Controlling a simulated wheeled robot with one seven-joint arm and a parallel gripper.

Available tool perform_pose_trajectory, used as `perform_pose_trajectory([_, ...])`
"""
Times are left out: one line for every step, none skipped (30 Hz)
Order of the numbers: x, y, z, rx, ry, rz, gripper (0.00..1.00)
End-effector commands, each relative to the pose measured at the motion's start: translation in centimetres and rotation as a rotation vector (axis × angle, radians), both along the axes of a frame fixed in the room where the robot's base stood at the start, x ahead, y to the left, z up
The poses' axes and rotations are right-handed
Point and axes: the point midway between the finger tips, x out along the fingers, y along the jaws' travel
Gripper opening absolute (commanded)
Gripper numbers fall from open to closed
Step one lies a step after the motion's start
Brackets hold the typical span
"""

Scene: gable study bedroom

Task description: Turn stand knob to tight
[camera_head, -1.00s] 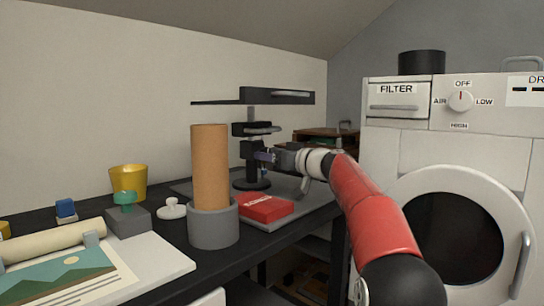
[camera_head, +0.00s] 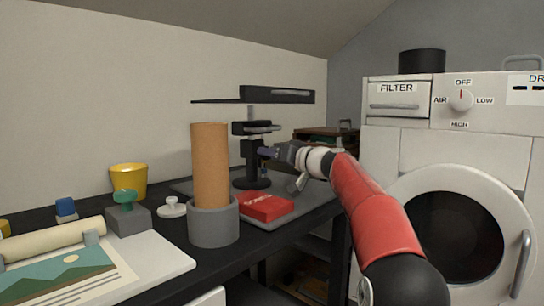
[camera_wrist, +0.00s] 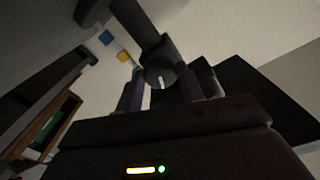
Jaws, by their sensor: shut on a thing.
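The black stand (camera_head: 253,165) stands on the dark desk against the wall, upright on a round base. Its knob (camera_wrist: 160,73) is a dark grey disc with a white pointer line, seen near the middle of the wrist view. The pointer is close to vertical there, slightly tilted. My gripper (camera_wrist: 161,88) is shut on the knob, one finger on each side of it. In the head view my gripper (camera_head: 268,153) reaches the stand's post from the right, and the knob itself is mostly hidden.
A brown tube in a grey cup (camera_head: 213,222) stands in front, left of my arm. A red box (camera_head: 266,207) lies below my gripper. A flat black head (camera_head: 277,95) tops the stand. A white dryer (camera_head: 460,160) stands to the right.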

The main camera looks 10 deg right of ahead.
Motion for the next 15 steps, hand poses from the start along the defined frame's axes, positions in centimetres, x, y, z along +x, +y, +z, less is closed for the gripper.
perform_pose_trajectory([0.00,-0.05,0.01,0.034,0.025,0.000,0.15])
perform_pose_trajectory([-0.01,-0.08,0.01,0.057,0.042,-0.001,0.15])
perform_pose_trajectory([0.00,-0.10,0.02,0.088,0.064,-0.001,0.15])
perform_pose_trajectory([0.00,-0.12,0.03,0.112,0.081,-0.002,0.15])
perform_pose_trajectory([0.01,-0.11,0.04,0.135,0.098,-0.001,0.15])
perform_pose_trajectory([0.00,-0.09,0.06,0.166,0.120,-0.001,0.15])
perform_pose_trajectory([0.00,-0.08,0.06,0.189,0.137,-0.001,0.15])
perform_pose_trajectory([0.01,-0.08,0.07,0.213,0.154,-0.001,0.15])
perform_pose_trajectory([0.01,-0.09,0.06,0.243,0.176,-0.001,0.15])
perform_pose_trajectory([0.01,-0.09,0.06,0.266,0.194,-0.002,0.15])
perform_pose_trajectory([0.01,-0.09,0.06,0.290,0.211,-0.002,0.15])
perform_pose_trajectory([0.02,-0.07,0.07,0.320,0.233,-0.001,0.15])
perform_pose_trajectory([0.02,-0.08,0.08,0.344,0.250,-0.001,0.15])
perform_pose_trajectory([0.01,-0.08,0.08,0.367,0.267,-0.001,0.15])
perform_pose_trajectory([0.01,-0.10,0.08,0.398,0.289,-0.002,0.15])
